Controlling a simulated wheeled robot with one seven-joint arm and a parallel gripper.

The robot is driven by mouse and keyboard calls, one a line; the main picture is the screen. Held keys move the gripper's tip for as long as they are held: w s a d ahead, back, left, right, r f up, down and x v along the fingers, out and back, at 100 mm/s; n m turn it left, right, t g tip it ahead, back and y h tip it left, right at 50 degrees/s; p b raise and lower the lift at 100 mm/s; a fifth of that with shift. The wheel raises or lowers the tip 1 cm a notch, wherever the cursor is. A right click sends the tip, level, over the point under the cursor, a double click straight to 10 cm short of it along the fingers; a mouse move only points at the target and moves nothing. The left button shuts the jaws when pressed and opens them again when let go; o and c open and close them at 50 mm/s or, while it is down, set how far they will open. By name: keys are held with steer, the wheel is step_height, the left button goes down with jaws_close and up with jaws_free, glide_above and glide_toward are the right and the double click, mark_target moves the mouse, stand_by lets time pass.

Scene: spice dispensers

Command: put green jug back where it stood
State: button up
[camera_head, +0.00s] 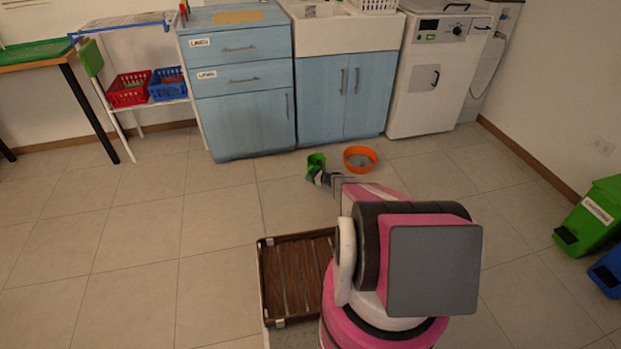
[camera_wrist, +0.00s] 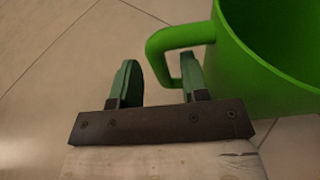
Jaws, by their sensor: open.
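The green jug (camera_head: 316,161) is on the tiled floor in front of the blue cabinets, partly hidden by my gripper (camera_head: 324,178) in the head view. In the wrist view the jug (camera_wrist: 270,55) fills the upper right, with its open mouth and its handle (camera_wrist: 154,55) showing. My gripper (camera_wrist: 160,80) is open there. The handle's outer bar lies between the two fingers, with the right finger at the handle's loop near the jug wall. I cannot tell whether a finger touches the handle.
An orange bowl (camera_head: 360,158) stands on the floor just right of the jug. A brown slatted tray (camera_head: 262,285) is at the lower middle, beside my arm. Blue cabinets (camera_head: 245,115) and a white washing machine (camera_head: 430,105) line the back. The floor at left is clear.

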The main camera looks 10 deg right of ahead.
steer(key=v, duration=1.2)
steer(key=s+a+r+n+g+h, duration=0.1)
steer(key=s+a+r+n+g, duration=0.1)
steer(key=s+a+r+n, duration=0.45)
steer(key=s+a+r+n+g, duration=0.25)
steer(key=s+r, duration=0.25)
steer(key=r, duration=0.4)
steer(key=s+a+r+n+g+h, duration=0.1)
steer(key=s+a+r+n+g, duration=0.3)
steer(key=r, duration=0.3)
steer(key=s+a+r+n+h, duration=0.1)
steer(key=s+r+n+h, duration=0.3)
steer(key=s+r, duration=0.7)
steer(key=s+a+r+n+g+h, duration=0.1)
steer(key=s+r+n+h, duration=0.3)
steer(key=s+r+n, duration=0.5)
steer(key=s+r, duration=0.2)
steer(key=s, duration=0.4)
steer(key=shift+a+h, duration=0.35)
steer(key=shift+h, duration=0.05)
steer(key=shift+s+r, duration=0.1)
steer(key=shift+s, duration=0.05)
